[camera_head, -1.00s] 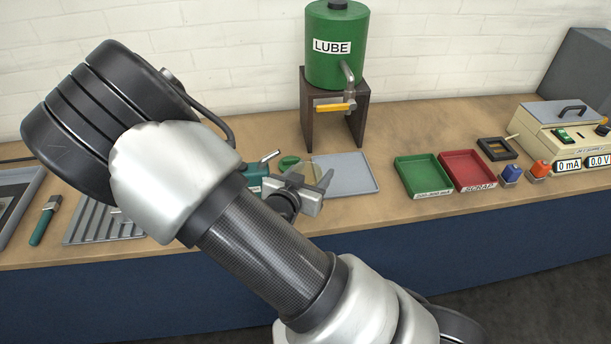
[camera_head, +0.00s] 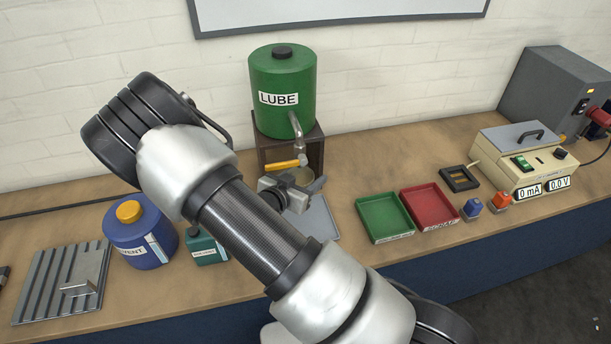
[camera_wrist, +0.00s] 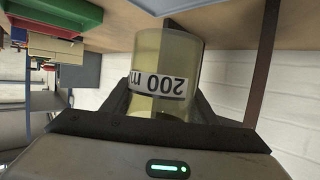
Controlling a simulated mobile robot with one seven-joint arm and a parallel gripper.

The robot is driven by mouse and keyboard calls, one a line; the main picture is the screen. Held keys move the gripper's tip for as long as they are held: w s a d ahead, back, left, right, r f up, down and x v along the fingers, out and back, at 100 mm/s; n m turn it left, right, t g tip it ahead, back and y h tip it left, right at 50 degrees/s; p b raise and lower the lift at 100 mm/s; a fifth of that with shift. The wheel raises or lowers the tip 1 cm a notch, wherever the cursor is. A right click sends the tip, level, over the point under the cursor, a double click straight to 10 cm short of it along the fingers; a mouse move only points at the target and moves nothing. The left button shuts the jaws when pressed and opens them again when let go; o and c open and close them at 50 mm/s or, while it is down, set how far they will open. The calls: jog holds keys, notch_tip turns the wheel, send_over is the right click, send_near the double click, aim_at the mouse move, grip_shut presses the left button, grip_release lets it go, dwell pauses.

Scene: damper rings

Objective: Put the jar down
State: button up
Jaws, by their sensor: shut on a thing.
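The jar (camera_wrist: 165,60) is see-through and yellowish, with a white label reading 200 and more that is cut off. It fills the middle of the wrist view, upside down there. My gripper (camera_wrist: 162,105) is shut on it, one finger on each side. In the head view my gripper (camera_head: 297,192) is in front of the LUBE drum's stand, below the yellow-handled tap (camera_head: 286,164). Only a little of the jar (camera_head: 301,176) shows there, behind the gripper. I cannot tell whether its base touches anything.
The green LUBE drum (camera_head: 283,92) sits on a dark stand (camera_head: 316,150). A grey plate (camera_head: 319,217) lies by the gripper. Green (camera_head: 385,217) and red (camera_head: 430,206) trays are to the right. A blue can (camera_head: 138,240) and teal bottle (camera_head: 205,247) stand left.

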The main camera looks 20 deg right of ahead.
jog(key=shift+f, duration=0.1)
jog(key=shift+f+b, duration=2.25)
jog(key=shift+f, duration=0.15)
jog(key=shift+f, duration=0.1)
jog(key=shift+f+b, duration=0.65)
jog(key=shift+f, duration=0.3)
jog(key=o, duration=1.2)
jog(key=v, duration=1.7)
jog(key=shift+s+a, duration=0.2)
